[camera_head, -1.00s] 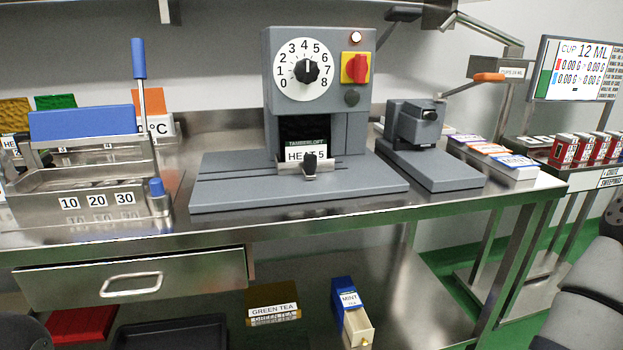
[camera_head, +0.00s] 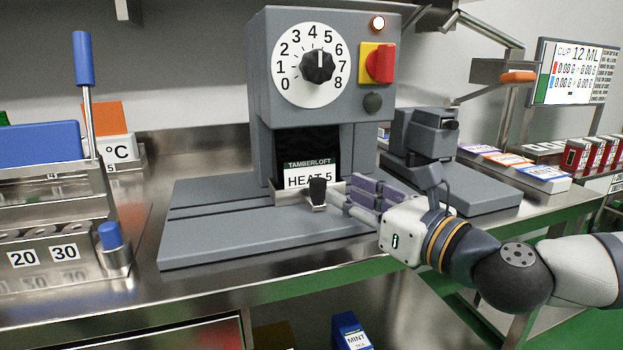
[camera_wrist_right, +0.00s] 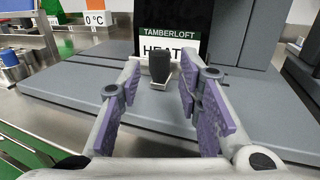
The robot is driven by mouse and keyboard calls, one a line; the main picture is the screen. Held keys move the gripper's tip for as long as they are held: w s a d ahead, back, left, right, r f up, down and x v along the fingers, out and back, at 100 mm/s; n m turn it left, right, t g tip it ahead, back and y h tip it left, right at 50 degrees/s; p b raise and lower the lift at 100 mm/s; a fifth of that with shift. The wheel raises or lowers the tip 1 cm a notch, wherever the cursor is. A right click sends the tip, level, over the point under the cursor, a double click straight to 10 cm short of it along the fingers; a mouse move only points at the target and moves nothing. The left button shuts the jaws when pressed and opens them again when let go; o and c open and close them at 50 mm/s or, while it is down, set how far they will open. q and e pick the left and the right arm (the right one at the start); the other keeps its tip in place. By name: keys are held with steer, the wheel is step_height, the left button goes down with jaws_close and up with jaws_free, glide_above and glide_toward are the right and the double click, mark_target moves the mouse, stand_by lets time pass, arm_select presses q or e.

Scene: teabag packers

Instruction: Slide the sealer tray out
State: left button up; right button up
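The grey sealer (camera_head: 322,80) stands on the steel bench, with a numbered dial and a "HEAT 5" label above its flat base. The sealer tray (camera_head: 277,195) is a shallow metal piece at the sealer's mouth with an upright black knob (camera_head: 317,191) at its front. My right gripper (camera_head: 345,192) is just to the right of the knob, fingers pointing at it. In the right wrist view the purple-padded fingers (camera_wrist_right: 160,100) are spread apart, and the knob (camera_wrist_right: 159,66) shows between and beyond their tips, apparently untouched. My left gripper is not in view.
A smaller grey machine (camera_head: 425,135) stands right, behind my right arm. The sealer's base front (camera_head: 250,240) is clear.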

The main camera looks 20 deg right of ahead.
mark_target(324, 183)
steer(key=x, duration=0.8)
steer(key=shift+w+a+f, duration=0.1)
steer(key=shift+w+f, duration=0.05)
steer(key=shift+w, duration=0.05)
jaws_close()
